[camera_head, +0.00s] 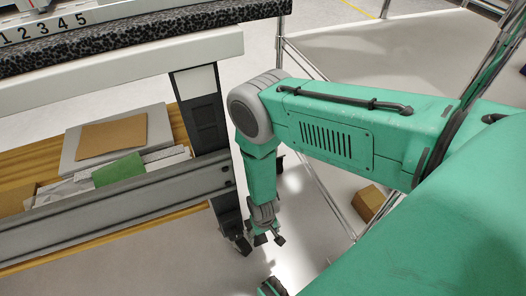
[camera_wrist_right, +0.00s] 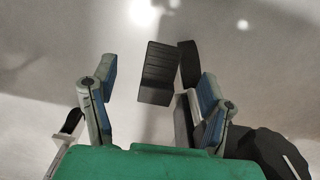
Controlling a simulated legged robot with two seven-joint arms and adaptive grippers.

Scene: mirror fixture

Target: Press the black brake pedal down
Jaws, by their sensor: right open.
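A black pedal (camera_wrist_right: 158,75) with a ribbed face shows in the right wrist view, in the upper middle, ahead of the gap between my fingers. A narrower dark piece (camera_wrist_right: 188,64) stands just right of it. My right gripper (camera_head: 261,240) points down beside the bench leg in the head view; it also shows in the right wrist view (camera_wrist_right: 160,88). Its fingers are spread apart with nothing held between them. I cannot tell from these views whether it touches the pedal. The pedal is not clearly seen in the head view. My left gripper is not in view.
A bench with a grey rail (camera_head: 120,208) and a dark upright leg (camera_head: 203,115) stands left of my right arm. Its wooden shelf holds a grey panel (camera_head: 75,150) and a green piece (camera_head: 118,170). A cardboard box (camera_head: 369,203) lies on the floor at right, near metal poles.

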